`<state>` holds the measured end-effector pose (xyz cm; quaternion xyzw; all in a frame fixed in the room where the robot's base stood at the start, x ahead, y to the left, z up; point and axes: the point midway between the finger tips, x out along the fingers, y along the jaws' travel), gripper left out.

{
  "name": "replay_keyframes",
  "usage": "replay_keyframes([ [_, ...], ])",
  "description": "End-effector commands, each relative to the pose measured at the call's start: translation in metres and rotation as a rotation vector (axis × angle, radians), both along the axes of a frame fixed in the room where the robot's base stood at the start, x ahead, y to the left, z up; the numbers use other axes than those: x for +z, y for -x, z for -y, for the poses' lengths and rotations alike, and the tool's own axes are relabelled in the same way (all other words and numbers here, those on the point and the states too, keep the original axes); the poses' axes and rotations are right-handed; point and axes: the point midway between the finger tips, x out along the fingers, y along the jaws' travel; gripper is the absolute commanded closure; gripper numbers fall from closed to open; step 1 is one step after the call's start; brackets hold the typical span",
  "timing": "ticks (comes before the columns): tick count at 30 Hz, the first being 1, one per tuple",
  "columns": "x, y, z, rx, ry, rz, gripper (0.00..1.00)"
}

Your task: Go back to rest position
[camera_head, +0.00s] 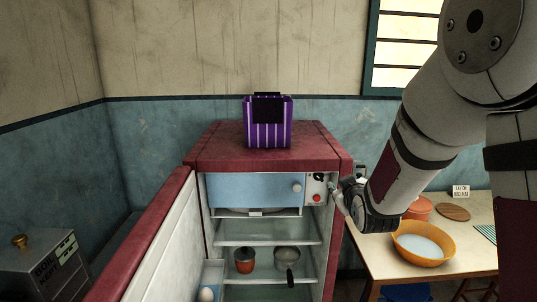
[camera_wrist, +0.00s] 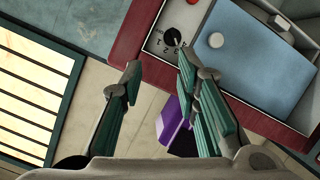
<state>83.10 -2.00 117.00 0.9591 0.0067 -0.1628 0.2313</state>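My gripper (camera_head: 340,196) is in front of the right edge of the open red fridge (camera_head: 262,160), beside its control panel. In the wrist view my gripper (camera_wrist: 160,66) has its two green-padded fingers apart, with nothing between them. A black dial (camera_wrist: 173,37) with numbers lies just beyond the fingertips; it also shows in the head view (camera_head: 320,178), near the gripper. I cannot tell whether a fingertip touches the panel. A red button (camera_head: 317,198) sits below the dial. My arm comes in from the right.
The fridge door (camera_head: 150,240) stands open to the left. Inside are a blue freezer flap (camera_head: 250,189), an orange pot (camera_head: 244,260) and a metal pan (camera_head: 287,258). A purple striped box (camera_head: 268,122) is on top. A table (camera_head: 385,262) with an orange bowl (camera_head: 423,244) stands right, under my arm.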

Motion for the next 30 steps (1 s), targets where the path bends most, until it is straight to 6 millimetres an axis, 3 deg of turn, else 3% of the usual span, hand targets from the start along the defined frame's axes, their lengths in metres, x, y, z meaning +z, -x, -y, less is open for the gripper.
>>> replay_keyframes([
  [1,0.014,0.013,0.001,-0.010,-0.040,-0.030,0.71],
  [8,0.045,0.083,-0.003,-0.051,-0.192,-0.217,0.71],
  [15,0.066,0.178,-0.010,-0.099,-0.305,-0.410,0.71],
  [24,0.071,0.312,-0.017,-0.193,-0.378,-0.640,0.71],
  [30,0.066,0.369,-0.018,-0.250,-0.392,-0.733,0.71],
])
